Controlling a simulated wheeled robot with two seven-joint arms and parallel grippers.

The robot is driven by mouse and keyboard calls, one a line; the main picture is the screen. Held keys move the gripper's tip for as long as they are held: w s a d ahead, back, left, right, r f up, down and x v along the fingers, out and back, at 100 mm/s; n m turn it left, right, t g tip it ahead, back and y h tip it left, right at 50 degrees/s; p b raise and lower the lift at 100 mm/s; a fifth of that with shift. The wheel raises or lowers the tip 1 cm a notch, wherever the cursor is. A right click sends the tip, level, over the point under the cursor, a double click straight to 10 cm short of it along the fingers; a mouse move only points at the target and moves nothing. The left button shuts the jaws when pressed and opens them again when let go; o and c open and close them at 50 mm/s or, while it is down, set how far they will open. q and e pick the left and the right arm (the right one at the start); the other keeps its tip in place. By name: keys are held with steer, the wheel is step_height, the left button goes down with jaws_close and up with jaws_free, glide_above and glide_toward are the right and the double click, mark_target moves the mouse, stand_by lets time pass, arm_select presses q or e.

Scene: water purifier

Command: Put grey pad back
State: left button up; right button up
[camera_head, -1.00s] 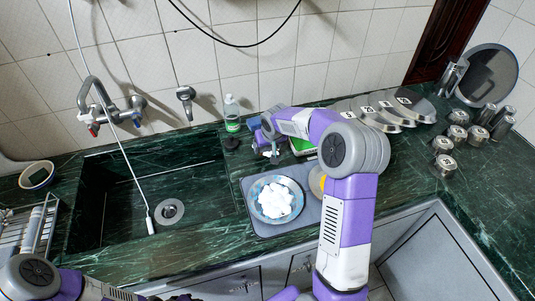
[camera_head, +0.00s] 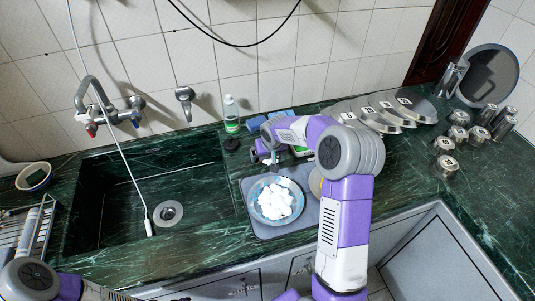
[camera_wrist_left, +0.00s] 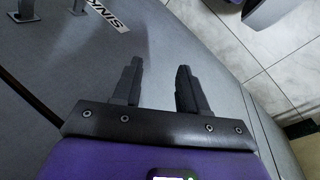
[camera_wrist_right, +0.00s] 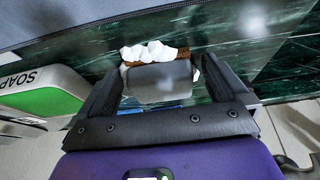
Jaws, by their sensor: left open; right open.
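A grey pad-like block (camera_wrist_right: 160,82) shows in the right wrist view, between the two fingers of my right gripper (camera_wrist_right: 160,90). Gaps show beside it, and I cannot tell if either finger touches it. A brown edge and white lumps show just behind it. In the head view my right gripper (camera_head: 266,156) is low over the counter, behind the grey mat (camera_head: 262,229); the block cannot be made out there. My left gripper (camera_wrist_left: 158,88) is open and empty in front of the grey cabinet front.
A blue bowl (camera_head: 258,205) of white pieces stands on the mat. A green-and-white soap box (camera_wrist_right: 45,95) is left of my right gripper in its wrist view. A bottle (camera_head: 231,115) stands behind the sink (camera_head: 130,205). Pan lids (camera_head: 385,112) and jars (camera_head: 457,137) are at right.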

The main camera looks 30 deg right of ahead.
steer(key=shift+r, duration=0.2)
steer(key=p+v, duration=0.2)
steer(key=v, duration=1)
steer(key=shift+p, duration=0.4)
steer(key=shift+f, duration=0.1)
